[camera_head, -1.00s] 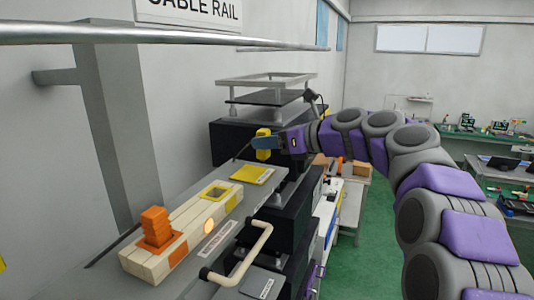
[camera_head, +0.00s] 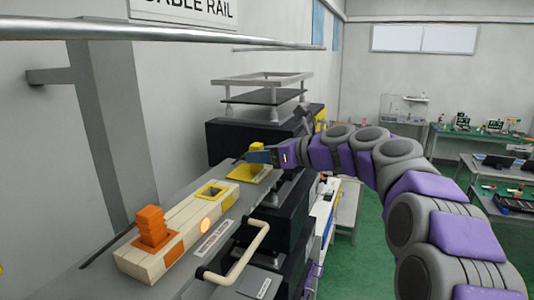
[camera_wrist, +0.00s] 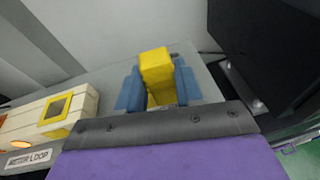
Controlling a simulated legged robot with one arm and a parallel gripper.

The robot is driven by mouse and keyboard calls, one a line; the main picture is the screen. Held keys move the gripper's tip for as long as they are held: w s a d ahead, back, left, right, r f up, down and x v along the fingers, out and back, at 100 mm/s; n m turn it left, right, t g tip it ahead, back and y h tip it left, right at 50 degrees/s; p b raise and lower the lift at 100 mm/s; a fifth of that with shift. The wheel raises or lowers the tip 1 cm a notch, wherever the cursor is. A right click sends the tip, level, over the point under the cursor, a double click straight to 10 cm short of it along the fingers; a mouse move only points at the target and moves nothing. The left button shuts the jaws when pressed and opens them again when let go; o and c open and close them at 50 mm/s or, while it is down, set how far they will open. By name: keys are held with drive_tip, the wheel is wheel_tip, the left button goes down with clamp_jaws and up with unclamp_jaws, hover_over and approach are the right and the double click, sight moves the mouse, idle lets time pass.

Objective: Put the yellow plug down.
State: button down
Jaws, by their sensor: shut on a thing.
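My gripper (camera_wrist: 159,88) is shut on the yellow plug (camera_wrist: 156,66), with a blue finger on each side of it in the wrist view. In the head view my gripper (camera_head: 262,156) is low over a yellow pad (camera_head: 250,175) on the grey bench (camera_head: 195,212). The plug is mostly hidden there by the fingers. I cannot tell whether its underside touches the pad. A cream block (camera_head: 175,236) lies to the left, with a yellow-rimmed square socket (camera_head: 212,194) that looks empty and an orange plug (camera_head: 152,226) standing in an orange-rimmed socket.
A cream handle (camera_head: 240,255) stands at the bench's front edge. A dark machine with a raised frame (camera_head: 262,95) stands behind my gripper. A metal rail (camera_head: 120,35) crosses above the bench, and a grey post (camera_head: 97,140) stands against the wall.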

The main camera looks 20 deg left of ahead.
drive_tip(key=c, duration=0.7)
unclamp_jaws()
drive_tip(key=x, duration=0.3)
drive_tip(key=s+x, duration=0.1)
drive_tip(key=shift+a, duration=0.35)
drive_tip(key=shift+c, duration=0.2)
drive_tip(key=w+v, duration=0.1)
drive_tip(key=v, duration=1.5)
drive_tip(key=s+f+n+g+h, duration=0.2)
drive_tip(key=s+f+n+h, duration=0.4)
drive_tip(key=s+f, duration=0.6)
drive_tip(key=s+d+f+n+g+h+b, duration=0.1)
drive_tip(key=s+d+f+n+h, duration=0.55)
drive_tip(key=s+d+f, duration=0.65)
drive_tip(key=s+d+f+n+g+h, duration=0.25)
drive_tip(key=s+d+f+n, duration=0.75)
drive_tip(key=s, duration=0.6)
wheel_tip(320, 180, down, 20)
drive_tip(key=m+b, duration=0.1)
drive_tip(key=b, duration=2)
drive_tip(key=shift+w+t+b, duration=0.25)
drive_tip(key=shift+t+b, duration=0.1)
drive_tip(key=shift+b, duration=0.05)
